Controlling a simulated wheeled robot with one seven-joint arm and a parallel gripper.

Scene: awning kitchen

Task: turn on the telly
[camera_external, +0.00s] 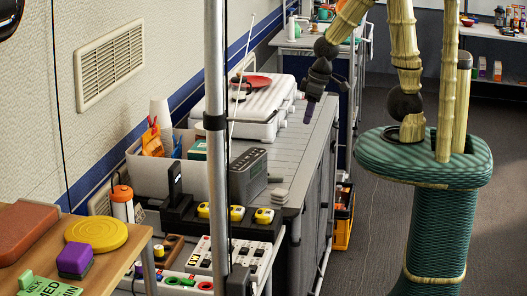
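I cannot make out a telly in this view. A dark grey box (248,175) like a radio or clock stands on the counter by the wall, and a slim black upright object (175,184) stands to its left. I cannot tell whether either belongs to the telly. My gripper (308,112) hangs from my arm, pointing down, over the right side of the grey counter, right of the white stove. It is apart from the grey box. Its fingers are dark and small, and I cannot tell whether they are open.
The white stove (262,110) carries a red pan (250,80). A grey pole (215,130) rises in front. A white bin (152,176), power strips (207,255) and a wooden table (128,245) fill the near left. The floor at right is clear; an orange crate (343,232) sits below the counter.

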